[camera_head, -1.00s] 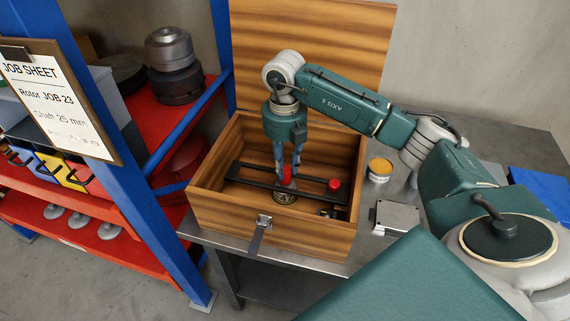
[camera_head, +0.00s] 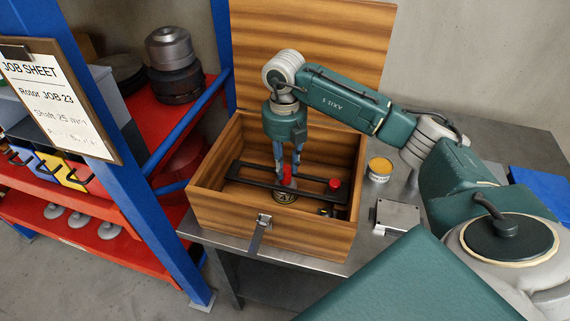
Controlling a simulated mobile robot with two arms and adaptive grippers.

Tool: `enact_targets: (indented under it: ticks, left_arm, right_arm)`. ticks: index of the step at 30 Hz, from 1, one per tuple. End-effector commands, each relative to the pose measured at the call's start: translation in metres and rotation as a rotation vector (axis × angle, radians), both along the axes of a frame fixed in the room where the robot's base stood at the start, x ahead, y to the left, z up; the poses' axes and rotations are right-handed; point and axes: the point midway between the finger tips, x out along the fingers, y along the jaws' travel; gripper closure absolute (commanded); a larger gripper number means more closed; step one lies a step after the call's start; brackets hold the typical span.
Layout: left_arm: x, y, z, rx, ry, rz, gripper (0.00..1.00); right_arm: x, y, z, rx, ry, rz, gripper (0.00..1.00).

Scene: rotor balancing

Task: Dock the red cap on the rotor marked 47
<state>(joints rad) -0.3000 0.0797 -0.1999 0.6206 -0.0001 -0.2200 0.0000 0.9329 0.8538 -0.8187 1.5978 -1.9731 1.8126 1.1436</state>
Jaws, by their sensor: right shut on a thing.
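An open wooden box (camera_head: 270,232) stands on the metal bench with its lid (camera_head: 310,45) raised. Inside it a dark bar (camera_head: 252,182) spans from side to side. My right gripper (camera_head: 286,178) points down into the box and is shut on a red cap (camera_head: 287,171) at the bar. A second red cap (camera_head: 335,183) sits on the bar to the right. A round brass-coloured part (camera_head: 285,196) lies below the held cap; I cannot read a number on it. My left gripper is out of view.
A yellow-topped tin (camera_head: 379,169) and a grey metal box (camera_head: 397,217) stand on the bench (camera_head: 420,195) right of the wooden box. A blue-and-red shelf rack (camera_head: 148,215) with a job sheet (camera_head: 60,100) is at the left.

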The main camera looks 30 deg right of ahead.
Motion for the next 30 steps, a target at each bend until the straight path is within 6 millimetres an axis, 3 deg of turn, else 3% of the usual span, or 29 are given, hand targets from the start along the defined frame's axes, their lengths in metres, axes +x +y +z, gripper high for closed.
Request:
enact_targets:
  ticks: [17, 18, 19, 30]
  left_arm:
    - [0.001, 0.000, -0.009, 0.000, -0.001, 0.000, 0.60]
    - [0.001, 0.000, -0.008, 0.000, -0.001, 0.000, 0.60]
    - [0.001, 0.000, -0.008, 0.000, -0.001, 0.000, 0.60]
    - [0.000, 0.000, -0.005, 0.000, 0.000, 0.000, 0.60]
  right_arm:
    - [0.000, 0.000, -0.012, -0.001, 0.001, 0.000, 0.87]
    - [0.000, 0.000, -0.011, -0.001, 0.001, 0.000, 0.68]
    - [0.000, 0.000, -0.011, -0.001, 0.001, 0.000, 0.66]
    - [0.000, 0.000, -0.008, 0.000, 0.000, 0.000, 0.66]
